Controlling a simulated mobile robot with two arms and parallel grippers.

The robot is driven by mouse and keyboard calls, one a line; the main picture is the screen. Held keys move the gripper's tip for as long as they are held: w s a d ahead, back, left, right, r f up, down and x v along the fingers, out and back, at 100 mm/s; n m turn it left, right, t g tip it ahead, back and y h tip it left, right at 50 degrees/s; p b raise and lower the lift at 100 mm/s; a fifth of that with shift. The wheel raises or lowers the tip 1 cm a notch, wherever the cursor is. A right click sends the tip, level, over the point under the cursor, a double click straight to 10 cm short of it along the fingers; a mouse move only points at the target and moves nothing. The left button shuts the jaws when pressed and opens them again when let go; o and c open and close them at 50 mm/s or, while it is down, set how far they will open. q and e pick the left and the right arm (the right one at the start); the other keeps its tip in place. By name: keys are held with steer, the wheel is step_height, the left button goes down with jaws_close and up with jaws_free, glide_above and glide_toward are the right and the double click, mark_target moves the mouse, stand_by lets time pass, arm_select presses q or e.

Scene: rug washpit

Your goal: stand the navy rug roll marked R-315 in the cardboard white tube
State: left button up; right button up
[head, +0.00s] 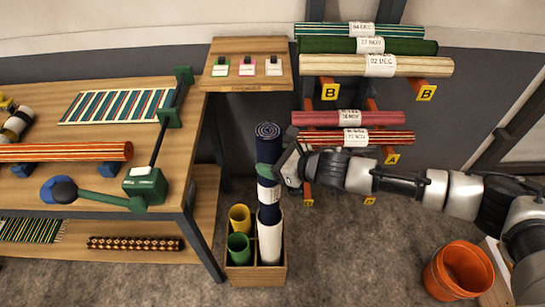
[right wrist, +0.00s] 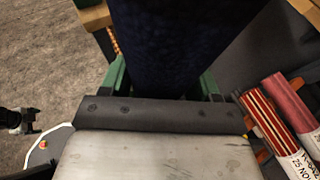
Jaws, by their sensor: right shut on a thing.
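The navy rug roll (head: 268,147) stands upright above the wooden crate in the head view, with a white label band (head: 268,194) partway down. Its marking is too small to read. The white tube (head: 270,243) stands in the crate directly below it. The roll's lower end meets the tube's top rim; how far it is inside is hidden. My right gripper (head: 290,167) is shut on the roll above the label, coming from the right. In the right wrist view the dark roll (right wrist: 165,50) fills the space between green fingers. My left gripper does not show.
The wooden crate (head: 242,275) also holds a yellow tube (head: 240,217) and a green tube (head: 238,246). A wooden bench (head: 100,170) stands close on the left. A rack of rolls (head: 345,88) stands behind. An orange bucket (head: 455,272) is at the lower right.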

steer(key=shift+f+b, duration=7.7)
steer(key=shift+f, duration=3.3)
steer(key=o, duration=1.2)
steer(key=shift+o, duration=0.5)
steer(key=shift+f, duration=0.15)
steer(key=v, duration=1.1)
steer(key=shift+p, duration=0.35)
steer(key=shift+w+a, duration=0.15)
